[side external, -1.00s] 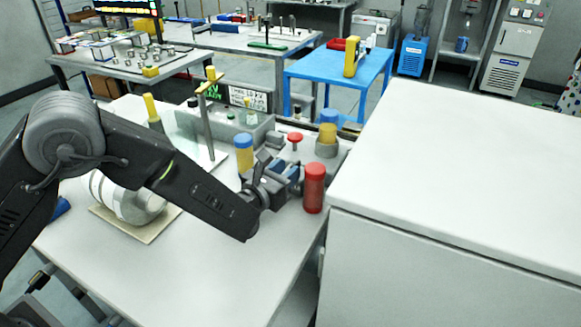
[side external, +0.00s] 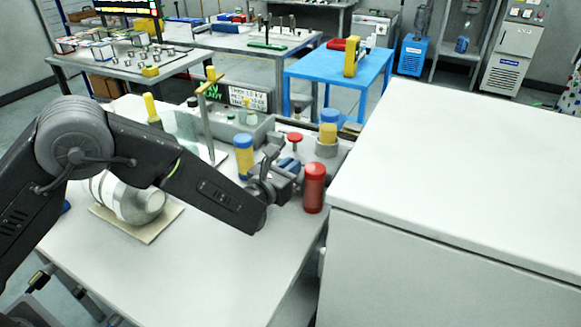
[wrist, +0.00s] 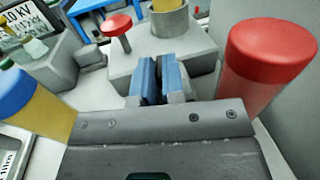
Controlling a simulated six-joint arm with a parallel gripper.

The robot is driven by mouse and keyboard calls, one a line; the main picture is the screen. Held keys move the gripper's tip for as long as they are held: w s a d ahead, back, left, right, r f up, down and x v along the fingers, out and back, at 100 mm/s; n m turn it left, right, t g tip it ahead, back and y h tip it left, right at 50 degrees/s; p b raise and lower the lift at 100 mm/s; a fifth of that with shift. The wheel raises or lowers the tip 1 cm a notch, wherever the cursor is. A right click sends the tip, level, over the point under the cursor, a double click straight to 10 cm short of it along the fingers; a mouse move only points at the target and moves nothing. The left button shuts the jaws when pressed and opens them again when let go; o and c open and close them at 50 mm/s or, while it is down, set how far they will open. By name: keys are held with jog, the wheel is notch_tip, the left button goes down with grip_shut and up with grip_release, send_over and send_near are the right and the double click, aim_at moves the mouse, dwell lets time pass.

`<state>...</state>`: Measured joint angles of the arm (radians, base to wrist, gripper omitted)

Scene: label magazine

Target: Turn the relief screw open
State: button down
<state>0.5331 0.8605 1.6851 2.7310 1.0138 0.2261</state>
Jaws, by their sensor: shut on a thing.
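My gripper (wrist: 160,82) is low over the grey block (wrist: 203,52), its blue-padded jaws nearly together. In the side view my gripper (side external: 286,172) sits between a yellow cylinder with a blue cap and a red cylinder. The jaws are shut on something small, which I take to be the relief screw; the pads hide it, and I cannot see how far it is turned. A red mushroom-shaped knob (wrist: 117,25) on a thin post stands apart from the jaws, behind them to the left; it also shows in the side view (side external: 295,137).
The red cylinder (wrist: 262,65) stands close on the right, the blue-capped yellow cylinder (wrist: 28,103) on the left. A grey cup (side external: 326,149) holds another yellow piece behind. A large white cabinet (side external: 450,170) bounds the right side. The front of the table (side external: 190,270) is clear.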

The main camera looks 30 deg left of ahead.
jog(key=shift+d+n+y, duration=0.15)
jog(key=shift+n+y, duration=0.65)
jog(key=shift+y, duration=0.4)
jog(key=c, duration=1.2)
grip_release()
jog(key=s, duration=1.3)
jog(key=shift+s+a, duration=0.15)
jog(key=shift+a, duration=0.15)
jog(key=shift+s, duration=0.25)
